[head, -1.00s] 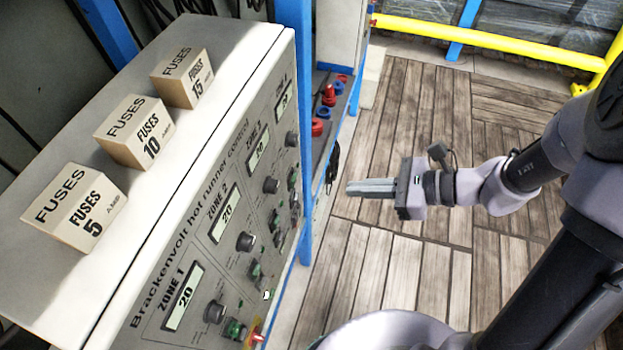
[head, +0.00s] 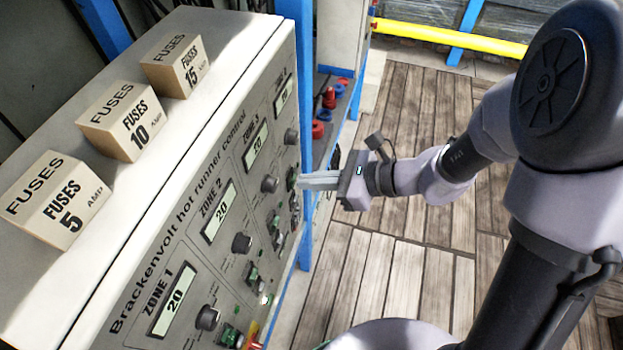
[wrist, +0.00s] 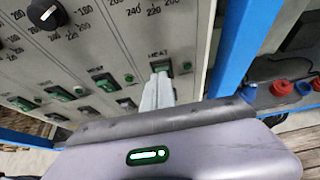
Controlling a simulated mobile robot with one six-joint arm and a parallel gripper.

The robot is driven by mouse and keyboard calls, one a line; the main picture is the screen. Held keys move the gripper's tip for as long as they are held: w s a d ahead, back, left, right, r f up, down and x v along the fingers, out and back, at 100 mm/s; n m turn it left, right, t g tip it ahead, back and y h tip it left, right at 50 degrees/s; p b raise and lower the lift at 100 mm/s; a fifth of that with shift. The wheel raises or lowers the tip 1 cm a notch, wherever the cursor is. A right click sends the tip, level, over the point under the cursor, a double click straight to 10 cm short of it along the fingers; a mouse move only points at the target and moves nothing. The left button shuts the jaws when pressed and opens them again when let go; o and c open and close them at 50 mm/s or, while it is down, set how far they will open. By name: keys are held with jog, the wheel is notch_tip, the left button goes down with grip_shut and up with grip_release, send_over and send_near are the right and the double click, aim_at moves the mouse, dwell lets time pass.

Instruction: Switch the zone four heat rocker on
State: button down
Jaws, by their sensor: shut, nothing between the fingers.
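The zone four heat rocker (wrist: 161,66) is a small green switch under a HEAT label in the wrist view, on the rightmost column of the control panel. In the head view it is a small green patch (head: 291,179) beside my fingertips. My gripper (head: 302,181) is shut and empty, its fingers pointing at the panel from the right. In the wrist view the fingertips (wrist: 159,82) cover the lower part of the rocker. I cannot tell whether they touch it, or which way it is tipped.
The hot runner control cabinet (head: 150,238) carries other zone displays, knobs and green rockers. Three fuse boxes sit on its top, including the 10 amp one (head: 122,120). A blue post (head: 305,110) stands right beside the panel's far edge. Wooden floor to the right is clear.

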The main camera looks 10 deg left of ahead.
jog(key=a+r+h+p, duration=0.1)
jog(key=p, duration=0.2)
jog(key=shift+r, duration=0.65)
jog(key=shift+d, duration=0.1)
